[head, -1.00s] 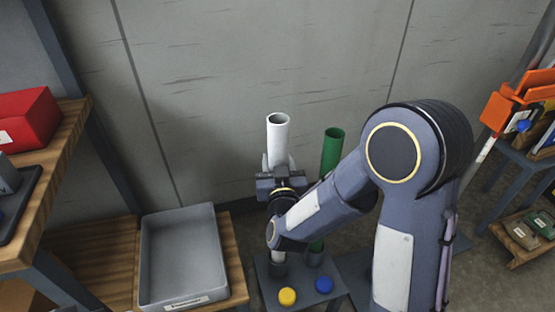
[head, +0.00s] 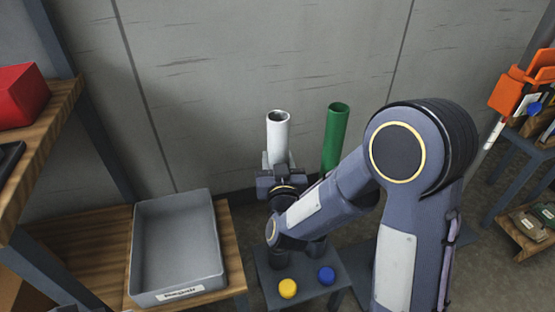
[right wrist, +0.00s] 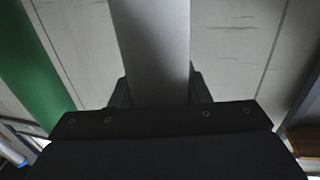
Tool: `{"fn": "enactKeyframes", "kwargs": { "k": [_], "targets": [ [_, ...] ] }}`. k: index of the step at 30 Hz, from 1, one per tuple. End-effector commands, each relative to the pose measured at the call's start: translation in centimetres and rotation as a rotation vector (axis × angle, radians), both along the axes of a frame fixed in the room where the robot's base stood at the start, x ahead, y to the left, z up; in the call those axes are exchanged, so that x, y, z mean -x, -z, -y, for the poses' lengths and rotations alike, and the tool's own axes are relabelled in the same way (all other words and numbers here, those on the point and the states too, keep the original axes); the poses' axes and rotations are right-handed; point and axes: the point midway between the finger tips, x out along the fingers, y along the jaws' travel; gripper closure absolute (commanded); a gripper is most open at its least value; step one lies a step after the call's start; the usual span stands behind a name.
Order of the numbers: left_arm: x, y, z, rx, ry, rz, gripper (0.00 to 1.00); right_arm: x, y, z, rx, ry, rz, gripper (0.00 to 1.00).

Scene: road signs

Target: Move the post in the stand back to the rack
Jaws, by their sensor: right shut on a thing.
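The white post (head: 278,135) stands upright in my right gripper (head: 279,172), which is shut on it below its open top. In the right wrist view the post (right wrist: 152,50) rises grey between the fingers. Its lower end is hidden behind my wrist, over or in the left place of a low dark bench (head: 305,290), so I cannot tell whether it is seated. A green post (head: 335,140) stands upright just to its right, its foot partly hidden by my arm. It also shows in the right wrist view (right wrist: 32,70). My left gripper is out of view.
A yellow knob (head: 288,288) and a blue knob (head: 326,275) sit on the bench front. A grey bin (head: 134,245) lies on a wooden shelf at left, below a red box (head: 20,95). An orange holder (head: 510,93) is at far right. A wall stands behind.

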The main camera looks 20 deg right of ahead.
Motion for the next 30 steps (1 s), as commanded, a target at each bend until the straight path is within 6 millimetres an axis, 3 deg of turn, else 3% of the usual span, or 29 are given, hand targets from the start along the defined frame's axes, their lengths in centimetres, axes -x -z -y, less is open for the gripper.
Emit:
{"fn": "enactKeyframes", "kwargs": {
  "k": [20, 21, 26, 30],
  "targets": [
    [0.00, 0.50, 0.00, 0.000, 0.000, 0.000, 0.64, -0.03, 0.23, -0.02, 0.000, 0.000, 0.005, 1.00],
    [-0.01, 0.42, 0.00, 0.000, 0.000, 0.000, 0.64, -0.03, 0.15, -0.02, 0.000, 0.000, 0.005, 0.54],
    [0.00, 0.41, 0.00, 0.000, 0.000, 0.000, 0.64, -0.02, 0.20, -0.01, -0.001, 0.000, 0.003, 0.33],
    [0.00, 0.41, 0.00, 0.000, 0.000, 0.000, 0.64, -0.01, 0.24, 0.00, -0.001, 0.000, 0.002, 0.32]
  ]
}}
